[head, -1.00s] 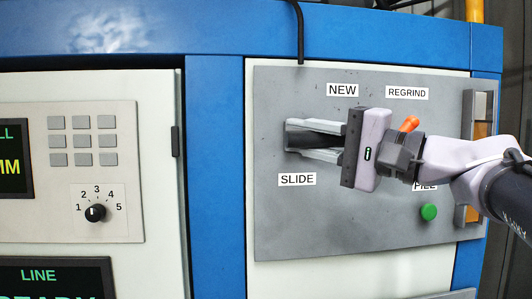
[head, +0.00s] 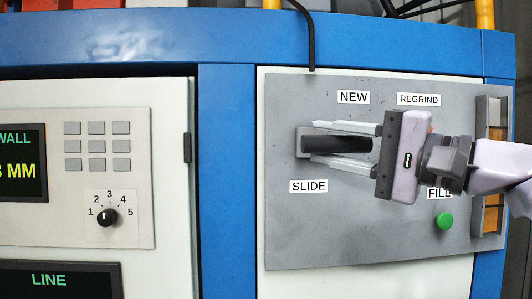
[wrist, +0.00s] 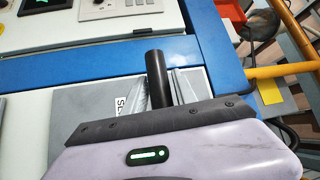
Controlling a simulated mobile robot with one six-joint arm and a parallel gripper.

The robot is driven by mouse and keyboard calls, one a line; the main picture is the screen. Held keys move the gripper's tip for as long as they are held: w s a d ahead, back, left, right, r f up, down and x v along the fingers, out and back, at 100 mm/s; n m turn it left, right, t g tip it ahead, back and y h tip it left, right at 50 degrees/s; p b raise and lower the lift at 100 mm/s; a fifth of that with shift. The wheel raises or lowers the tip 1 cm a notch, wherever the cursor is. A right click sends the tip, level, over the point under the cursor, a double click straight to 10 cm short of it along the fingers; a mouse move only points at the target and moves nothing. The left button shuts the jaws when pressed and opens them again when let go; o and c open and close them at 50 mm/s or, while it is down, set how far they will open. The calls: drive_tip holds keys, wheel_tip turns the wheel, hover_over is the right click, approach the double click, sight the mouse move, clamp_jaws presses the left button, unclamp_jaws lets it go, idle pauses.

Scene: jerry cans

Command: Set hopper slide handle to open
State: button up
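The black hopper slide handle (head: 335,145) is a short rod coming out of a small plate on the grey panel, above the SLIDE label (head: 308,187). My gripper (head: 312,144) comes from the right, its fingers above and below the handle in the head view. Narrow gaps show between handle and fingers, so it looks open around the rod.
The grey panel (head: 330,230) also carries NEW, REGRIND and FILL labels and a green button (head: 444,221) below my gripper. A control panel with a black selector knob (head: 107,216) stands at the left. A black cable (head: 311,45) hangs above the panel.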

drive_tip(key=b+v, duration=0.3)
drive_tip(key=v, duration=1.2)
drive_tip(key=shift+s+d, duration=0.2)
drive_tip(key=shift+s, duration=0.05)
drive_tip(key=shift+f, duration=0.1)
